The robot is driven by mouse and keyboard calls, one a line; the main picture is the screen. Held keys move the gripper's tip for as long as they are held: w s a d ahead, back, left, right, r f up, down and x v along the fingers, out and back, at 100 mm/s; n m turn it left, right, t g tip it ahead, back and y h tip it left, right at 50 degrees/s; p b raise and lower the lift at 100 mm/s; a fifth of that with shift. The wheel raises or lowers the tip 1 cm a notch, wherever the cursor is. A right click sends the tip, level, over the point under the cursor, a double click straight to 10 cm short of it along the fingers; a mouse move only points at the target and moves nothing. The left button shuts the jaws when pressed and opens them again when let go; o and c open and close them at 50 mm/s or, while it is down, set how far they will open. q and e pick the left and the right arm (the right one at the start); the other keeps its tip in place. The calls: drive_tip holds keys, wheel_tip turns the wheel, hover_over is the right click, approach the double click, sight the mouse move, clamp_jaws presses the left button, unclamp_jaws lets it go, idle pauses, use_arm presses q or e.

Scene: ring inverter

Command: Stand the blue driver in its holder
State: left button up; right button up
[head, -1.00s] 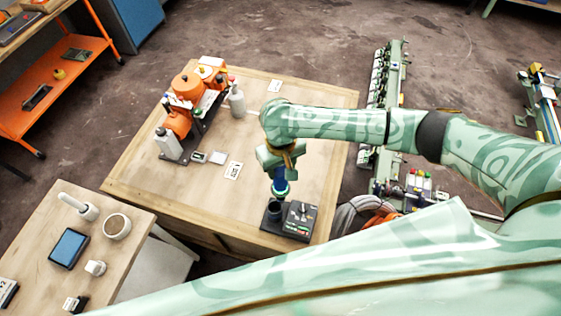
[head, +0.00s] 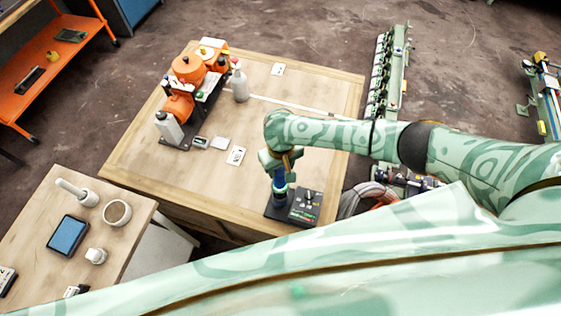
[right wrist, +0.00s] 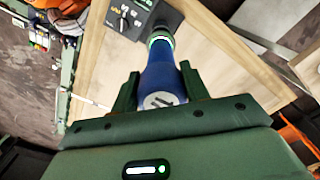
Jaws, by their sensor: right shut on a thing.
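My right gripper (head: 279,168) points down over the near right corner of the large wooden table, shut on the blue driver (head: 279,182). In the right wrist view the driver (right wrist: 172,82) stands between the two fingers (right wrist: 158,88), with its flat end toward the camera and a green ring near its far end. The holder, a dark block with a control panel (head: 306,207), sits directly below; it also shows in the right wrist view (right wrist: 122,16). The driver's lower end overlaps the holder's cup in the head view; I cannot tell how deep it is. My left gripper is out of view.
A lower side table (head: 40,208) at left holds a tablet (head: 67,235) and a mug (head: 117,212).

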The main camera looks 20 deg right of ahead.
sight(281, 178)
wheel_tip(281, 178, down, 4)
drive_tip(key=shift+a+f+b, duration=0.1)
drive_tip(key=shift+f+b, duration=0.15)
drive_tip(key=shift+b, duration=0.8)
drive_tip(key=shift+f+b, duration=0.6)
drive_tip(key=shift+f, duration=0.6)
drive_tip(key=o, duration=1.3)
drive_tip(key=shift+s, duration=0.1)
wheel_tip(281, 178, up, 15)
drive_tip(key=p, duration=0.5)
drive_tip(key=shift+r+p, duration=0.1)
drive_tip(key=shift+p, duration=0.25)
drive_tip(key=shift+r, duration=0.55)
